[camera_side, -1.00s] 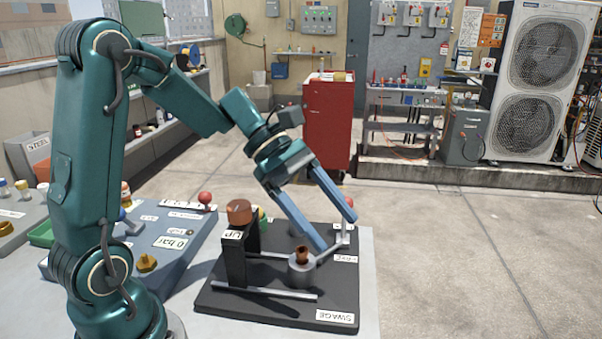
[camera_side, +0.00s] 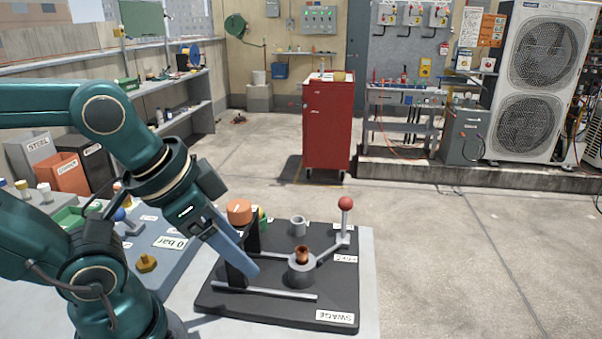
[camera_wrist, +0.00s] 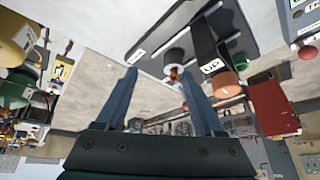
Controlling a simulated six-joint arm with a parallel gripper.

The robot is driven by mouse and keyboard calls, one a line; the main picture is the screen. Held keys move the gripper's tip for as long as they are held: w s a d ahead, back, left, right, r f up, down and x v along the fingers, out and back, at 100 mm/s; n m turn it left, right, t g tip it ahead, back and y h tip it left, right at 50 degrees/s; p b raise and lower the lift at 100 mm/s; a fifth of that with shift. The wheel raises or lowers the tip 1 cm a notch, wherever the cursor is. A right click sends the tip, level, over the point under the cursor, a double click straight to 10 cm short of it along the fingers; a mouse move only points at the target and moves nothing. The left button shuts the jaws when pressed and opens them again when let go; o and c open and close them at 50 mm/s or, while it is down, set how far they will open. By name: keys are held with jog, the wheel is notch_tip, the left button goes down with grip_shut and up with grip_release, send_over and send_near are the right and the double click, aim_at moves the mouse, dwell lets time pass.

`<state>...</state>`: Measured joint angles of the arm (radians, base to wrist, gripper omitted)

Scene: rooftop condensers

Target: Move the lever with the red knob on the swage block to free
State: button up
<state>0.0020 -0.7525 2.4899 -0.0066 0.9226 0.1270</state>
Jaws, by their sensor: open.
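The swage block (camera_side: 215,299) is a black plate with a SWAGE label on the bench. Its lever (camera_side: 344,232) stands upright at the plate's right rear, with a red knob (camera_side: 345,203) on top. A small label lies by its foot, too small to read surely. A copper piece (camera_side: 302,254) sits in a grey collar on the plate. My gripper (camera_side: 243,268) is over the plate's left side, well left of the lever and apart from it. The wrist view shows its two fingers (camera_wrist: 158,82) spread with nothing between them. The lever is not clear there.
A black post with an UP label and an orange-brown knob (camera_side: 239,212) stands at the plate's left, close to my gripper. A blue panel (camera_side: 170,270) with fittings lies left of the plate. Floor right of the bench is clear; a red cabinet (camera_side: 327,125) stands behind.

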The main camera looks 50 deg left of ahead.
jog(key=w+d+r+m+h, duration=0.1)
jog(key=w+r+m, duration=0.4)
jog(key=w+r, duration=0.15)
jog(key=m+g+h, duration=0.1)
jog(key=m+h, duration=0.1)
jog(key=m, duration=0.4)
send_over(342, 198)
jog(key=s+d, duration=0.4)
jog(key=shift+n+g, duration=0.7)
jog(key=shift+w+a+f, duration=0.65)
jog(key=shift+w+f, duration=0.05)
jog(key=shift+f, duration=1.65)
jog(key=shift+w+a+f, duration=0.65)
jog(key=shift+a+f, duration=0.05)
jog(key=shift+f, duration=1.6)
jog(key=shift+w+a+f, duration=0.65)
jog(key=shift+w+f, duration=0.05)
jog(key=shift+f, duration=1.65)
grip_shut()
